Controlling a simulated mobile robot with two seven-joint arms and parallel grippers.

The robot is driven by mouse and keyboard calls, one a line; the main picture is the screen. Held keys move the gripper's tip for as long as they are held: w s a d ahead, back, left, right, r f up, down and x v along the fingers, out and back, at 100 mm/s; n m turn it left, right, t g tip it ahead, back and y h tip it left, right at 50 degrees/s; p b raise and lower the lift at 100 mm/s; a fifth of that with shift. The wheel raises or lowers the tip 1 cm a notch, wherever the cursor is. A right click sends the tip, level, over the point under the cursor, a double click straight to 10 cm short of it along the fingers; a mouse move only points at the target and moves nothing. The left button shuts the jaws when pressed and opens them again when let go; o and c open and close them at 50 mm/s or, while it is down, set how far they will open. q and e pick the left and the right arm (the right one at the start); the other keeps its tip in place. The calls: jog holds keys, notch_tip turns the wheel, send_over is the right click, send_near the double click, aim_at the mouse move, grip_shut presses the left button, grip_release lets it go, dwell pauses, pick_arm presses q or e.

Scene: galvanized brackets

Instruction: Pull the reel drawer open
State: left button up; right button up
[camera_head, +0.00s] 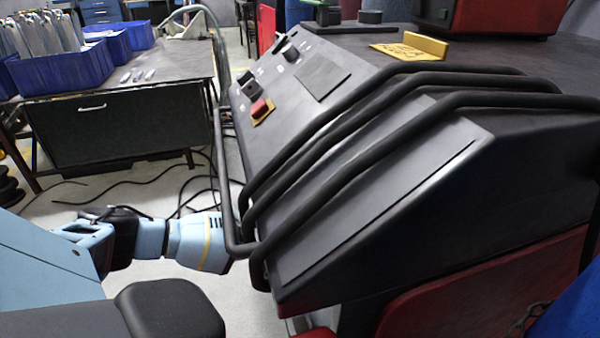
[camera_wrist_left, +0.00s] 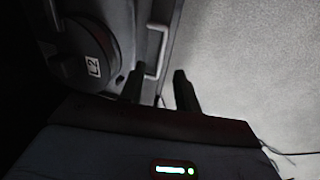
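In the left wrist view, a pale metal bar handle (camera_wrist_left: 163,52) sticks out from a dark grey front (camera_wrist_left: 128,40), which I take for the drawer front. My left gripper (camera_wrist_left: 159,77) has its two dark fingers apart, with the handle's near end between or just beyond their tips. I cannot tell whether they touch it. In the head view my left arm reaches in from the left and its hand goes out of sight behind the black machine. The drawer handle is hidden there. My right gripper is in neither view.
The black sloped machine (camera_head: 340,85) with bent black guard bars (camera_head: 330,150) stands close beside my left arm. A round black part marked L2 (camera_wrist_left: 72,50) is near the handle. A workbench (camera_head: 165,65) with blue bins (camera_head: 62,72) stands back left. Cables (camera_head: 130,187) lie on the floor.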

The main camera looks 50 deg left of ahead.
pick_arm(q)
jog(key=shift+n, duration=0.4)
jog(key=b+x, duration=0.1)
jog(key=x, duration=0.1)
jog(key=b+x, duration=0.1)
jog(key=x, duration=0.2)
jog(key=b+x, duration=0.1)
jog(key=x, duration=0.2)
jog(key=shift+s+d, duration=0.1)
jog(key=shift+s, duration=0.15)
grip_shut()
